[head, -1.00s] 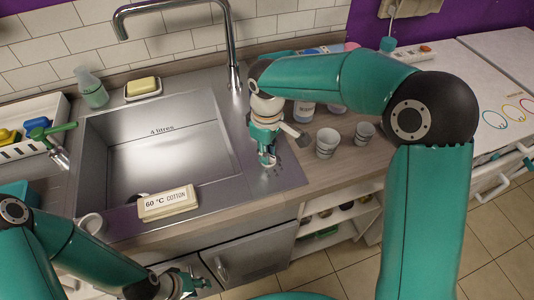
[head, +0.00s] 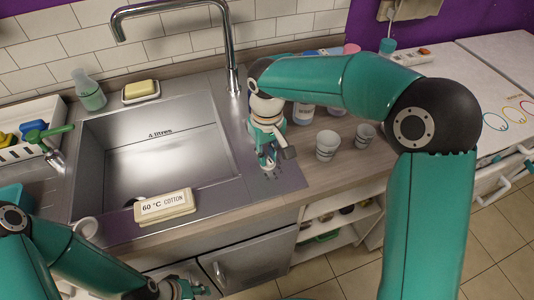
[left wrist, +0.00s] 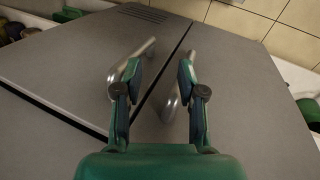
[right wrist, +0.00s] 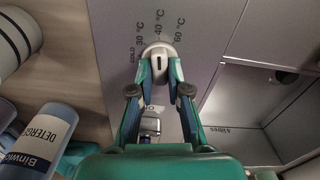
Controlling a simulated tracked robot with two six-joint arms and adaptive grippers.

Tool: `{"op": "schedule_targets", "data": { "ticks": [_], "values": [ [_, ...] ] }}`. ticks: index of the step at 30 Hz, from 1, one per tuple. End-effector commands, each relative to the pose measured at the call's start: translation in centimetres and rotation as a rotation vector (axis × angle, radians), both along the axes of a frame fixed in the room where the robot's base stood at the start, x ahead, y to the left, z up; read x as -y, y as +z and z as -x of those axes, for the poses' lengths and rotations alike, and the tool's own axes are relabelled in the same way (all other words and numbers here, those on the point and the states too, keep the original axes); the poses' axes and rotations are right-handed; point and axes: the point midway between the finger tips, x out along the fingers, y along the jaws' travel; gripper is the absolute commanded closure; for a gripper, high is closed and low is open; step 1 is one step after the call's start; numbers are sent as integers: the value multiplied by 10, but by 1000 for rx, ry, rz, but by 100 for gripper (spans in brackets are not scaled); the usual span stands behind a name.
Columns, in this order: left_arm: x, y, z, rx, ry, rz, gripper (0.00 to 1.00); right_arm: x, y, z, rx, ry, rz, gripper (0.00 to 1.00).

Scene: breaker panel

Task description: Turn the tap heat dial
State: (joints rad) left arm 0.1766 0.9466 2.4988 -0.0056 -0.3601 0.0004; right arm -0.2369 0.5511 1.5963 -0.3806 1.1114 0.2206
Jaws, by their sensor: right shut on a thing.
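The tap heat dial (right wrist: 158,57) is a round silver knob with a short dark mark on its face. Printed labels COLD, 30 °C, 40 °C and 60 °C fan out beside it. My right gripper (right wrist: 160,72) is shut on the dial, one finger on each side. In the head view my right gripper (head: 268,160) points down at the counter right of the sink, largely hiding the dial. A sign (head: 165,206) reading "60 °C COTTON" stands at the sink's front edge. My left gripper (left wrist: 158,72) is open and empty, in front of the cabinet doors.
The steel sink (head: 105,205) has a tall tap (head: 232,60) behind it. White cups (head: 327,145) and bottles stand right of my right gripper. Bar handles (left wrist: 172,105) on the cabinet doors are close to my left fingers. Soap (head: 140,89) lies behind the sink.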

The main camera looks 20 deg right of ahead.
Motion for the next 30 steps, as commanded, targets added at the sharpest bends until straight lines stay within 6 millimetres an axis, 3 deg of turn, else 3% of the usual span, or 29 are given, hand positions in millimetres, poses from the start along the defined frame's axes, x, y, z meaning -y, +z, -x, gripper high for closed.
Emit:
{"op": "schedule_targets", "data": {
  "ticks": [7,8,12,23,30],
  "values": [
    [0,1,0,0,0,0,60,2,3,-3,11,-1,1,100],
    [0,1,0,0,0,0,60,2,3,-3,11,-1,1,79],
    [0,0,0,0,0,0,60,1,2,-2,7,0,1,58],
    [0,1,0,0,0,0,60,0,4,-1,4,1,0,58],
    [0,1,0,0,0,0,60,0,35,-2,9,1,-2,58]
  ]
}}
